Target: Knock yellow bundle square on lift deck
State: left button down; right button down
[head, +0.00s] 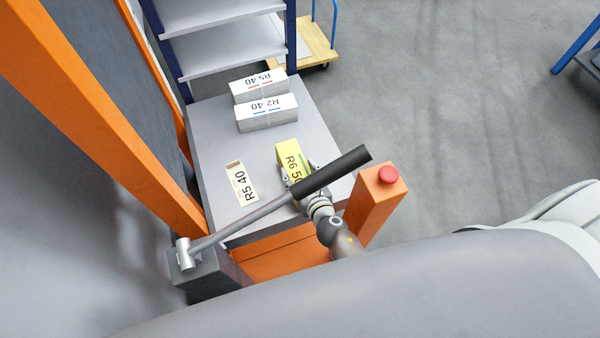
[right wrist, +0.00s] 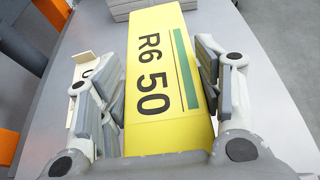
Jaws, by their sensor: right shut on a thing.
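The yellow bundle (head: 289,157), marked R6 50 with a green stripe, lies on the grey lift deck (head: 222,122), near its front right. In the right wrist view the yellow bundle (right wrist: 158,65) stands between the two fingers of my right gripper (right wrist: 165,95), which is shut on it. In the head view my right gripper (head: 299,178) is at the bundle's near end, partly hidden by a black-gripped lever. My left gripper is not in view.
White bundles R5 40 (head: 258,82) and R2 40 (head: 266,109) stand at the deck's back. A cream R5 40 card (head: 242,183) lies left of the yellow bundle. The lever (head: 330,172) crosses the front; an orange post with a red button (head: 388,174) stands right.

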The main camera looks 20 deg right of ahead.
aim_at(293, 158)
dwell(0.3)
jog(key=shift+w+a+r, duration=0.1)
jog(key=shift+w+r, duration=0.05)
jog(key=shift+w, duration=1.6)
jog(key=shift+p, duration=0.3)
notch_tip(293, 158, up, 6)
jog(key=p, duration=0.6)
jog(key=shift+r, duration=0.1)
jog(key=shift+s, duration=0.1)
